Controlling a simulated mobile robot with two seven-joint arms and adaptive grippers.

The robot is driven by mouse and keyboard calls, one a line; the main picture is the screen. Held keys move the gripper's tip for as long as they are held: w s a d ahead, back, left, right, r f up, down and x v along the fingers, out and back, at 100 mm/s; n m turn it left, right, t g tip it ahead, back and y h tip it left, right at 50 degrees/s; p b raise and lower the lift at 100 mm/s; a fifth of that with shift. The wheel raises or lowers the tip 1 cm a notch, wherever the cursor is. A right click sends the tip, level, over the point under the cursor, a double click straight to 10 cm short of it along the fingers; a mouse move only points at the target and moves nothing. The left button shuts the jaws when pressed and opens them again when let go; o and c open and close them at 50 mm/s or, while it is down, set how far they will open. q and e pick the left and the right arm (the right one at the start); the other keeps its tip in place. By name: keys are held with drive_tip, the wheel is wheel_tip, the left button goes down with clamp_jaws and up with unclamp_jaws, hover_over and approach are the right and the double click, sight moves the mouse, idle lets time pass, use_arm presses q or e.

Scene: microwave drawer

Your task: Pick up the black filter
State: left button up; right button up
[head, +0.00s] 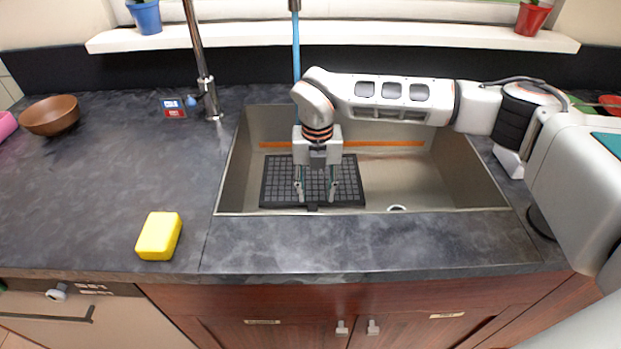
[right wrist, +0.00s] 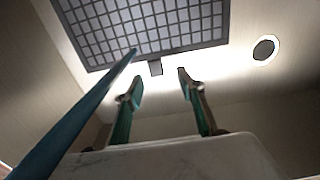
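The black filter (head: 279,181) is a flat dark grid panel in the left part of the sink. In the right wrist view the filter (right wrist: 150,27) fills the top, with a small tab (right wrist: 155,67) on its near edge. My right gripper (head: 316,200) points down over the filter in the head view. In the right wrist view its two fingers (right wrist: 157,82) are apart with nothing between them, and the tab shows just beyond the gap. I cannot tell the exact height of the fingertips above the filter. My left gripper is not in view.
The sink (head: 440,185) has raised walls and a drain (head: 397,209). A blue pole (head: 296,50) stands behind my right gripper, and a blue bar (right wrist: 80,115) crosses the wrist view. A faucet (head: 203,70), yellow sponge (head: 159,236) and brown bowl (head: 50,115) are left of the sink.

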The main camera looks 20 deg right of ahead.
sight(313, 206)
drive_tip(key=f, duration=0.3)
drive_tip(key=a+f, duration=0.1)
drive_tip(key=f, duration=0.1)
drive_tip(key=shift+s+f, duration=0.1)
drive_tip(key=shift+f, duration=0.1)
clamp_jaws()
